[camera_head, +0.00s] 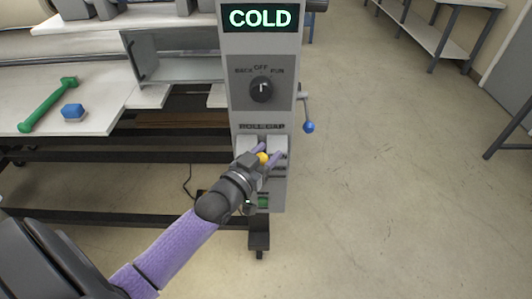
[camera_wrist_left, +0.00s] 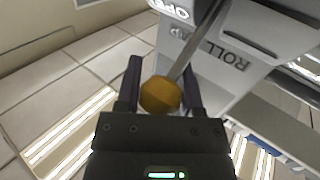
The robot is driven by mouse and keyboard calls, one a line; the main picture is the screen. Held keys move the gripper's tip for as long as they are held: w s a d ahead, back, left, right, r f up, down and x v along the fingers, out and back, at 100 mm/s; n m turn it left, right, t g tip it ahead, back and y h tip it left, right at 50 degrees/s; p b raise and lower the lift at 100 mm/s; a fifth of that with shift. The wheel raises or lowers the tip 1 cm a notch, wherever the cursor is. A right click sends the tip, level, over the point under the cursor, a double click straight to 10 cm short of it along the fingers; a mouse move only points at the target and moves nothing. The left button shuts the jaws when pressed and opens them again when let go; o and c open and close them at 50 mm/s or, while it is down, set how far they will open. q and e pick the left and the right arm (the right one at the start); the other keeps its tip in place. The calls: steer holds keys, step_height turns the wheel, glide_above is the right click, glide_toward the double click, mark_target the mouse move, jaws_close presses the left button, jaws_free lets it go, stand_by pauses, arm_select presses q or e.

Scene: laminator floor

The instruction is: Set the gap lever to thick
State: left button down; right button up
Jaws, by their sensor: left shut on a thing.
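A grey control column stands in the head view, with a lever on its lower front that ends in a yellow knob (camera_head: 263,158). My left gripper (camera_head: 268,156) is shut on the yellow knob. In the left wrist view the orange-yellow knob (camera_wrist_left: 160,95) sits between the two fingers of the gripper (camera_wrist_left: 160,90), with its thin metal rod running up to the panel. A second lever, with a blue knob (camera_head: 309,127), sticks out from the column's right side. No thickness marking is readable. My right gripper is not in view.
A rotary switch (camera_head: 262,89) sits below the green "COLD" display (camera_head: 260,18). A white table (camera_head: 100,105) at left holds a green bar (camera_head: 47,105) and a blue hex-shaped piece (camera_head: 73,111). The floor right of the column is clear.

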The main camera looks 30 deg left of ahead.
arm_select(q)
steer(key=f+t+b, duration=0.1)
steer(key=s+d+f+m+t+b, duration=0.1)
steer(key=f+b, duration=0.1)
steer(key=s+f+m+t+b, duration=0.1)
steer(key=b, duration=0.1)
steer(key=shift+s+d+f+h, duration=0.25)
steer(key=shift+f+h, duration=0.1)
steer(key=shift+h, duration=0.05)
steer(key=shift+c, duration=1.1)
jaws_free()
steer(key=v, duration=1)
steer(key=shift+r, duration=0.1)
